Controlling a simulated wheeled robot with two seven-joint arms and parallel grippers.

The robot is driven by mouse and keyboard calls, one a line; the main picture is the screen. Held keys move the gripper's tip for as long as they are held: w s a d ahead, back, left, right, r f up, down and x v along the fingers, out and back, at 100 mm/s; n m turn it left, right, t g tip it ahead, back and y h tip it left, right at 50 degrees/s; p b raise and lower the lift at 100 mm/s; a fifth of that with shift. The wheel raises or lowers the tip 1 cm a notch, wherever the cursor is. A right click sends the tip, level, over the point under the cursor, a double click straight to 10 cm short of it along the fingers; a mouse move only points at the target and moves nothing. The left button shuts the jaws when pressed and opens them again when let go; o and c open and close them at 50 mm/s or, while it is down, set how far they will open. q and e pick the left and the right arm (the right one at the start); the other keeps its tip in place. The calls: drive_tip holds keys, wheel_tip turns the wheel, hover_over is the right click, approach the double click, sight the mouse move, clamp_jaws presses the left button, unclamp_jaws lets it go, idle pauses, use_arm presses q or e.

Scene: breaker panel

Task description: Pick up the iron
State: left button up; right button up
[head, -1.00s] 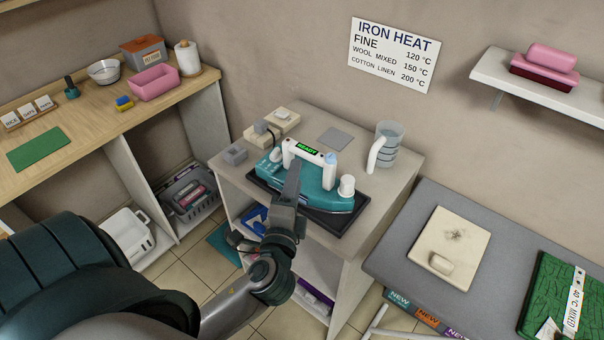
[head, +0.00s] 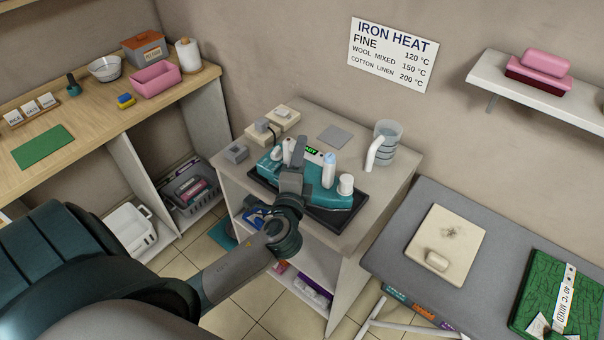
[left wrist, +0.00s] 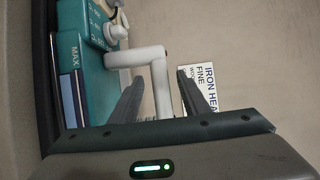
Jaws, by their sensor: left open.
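The iron's teal body (left wrist: 98,88) is to the left there. Whether a finger touches the handle, I cannot tell. My right gripper is out of view.
A clear jug (head: 386,146) stands behind the iron at the right. Small beige and grey blocks stand at the cabinet's back left. A grey ironing surface (head: 395,255) with a beige pad (head: 447,247) and green cloth (head: 545,290) is at the right.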

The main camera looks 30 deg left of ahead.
use_arm(q)
drive_tip(key=p+x, duration=0.1)
drive_tip(key=x, duration=0.4)
drive_tip(key=shift+r+p, duration=0.1)
drive_tip(key=shift+p, duration=0.25)
drive_tip(key=shift+w+a, duration=0.15)
drive_tip(key=shift+w, duration=0.15)
clamp_jaws()
drive_tip(key=shift+f, duration=0.2)
idle(0.8)
drive_tip(key=shift+r, duration=0.15)
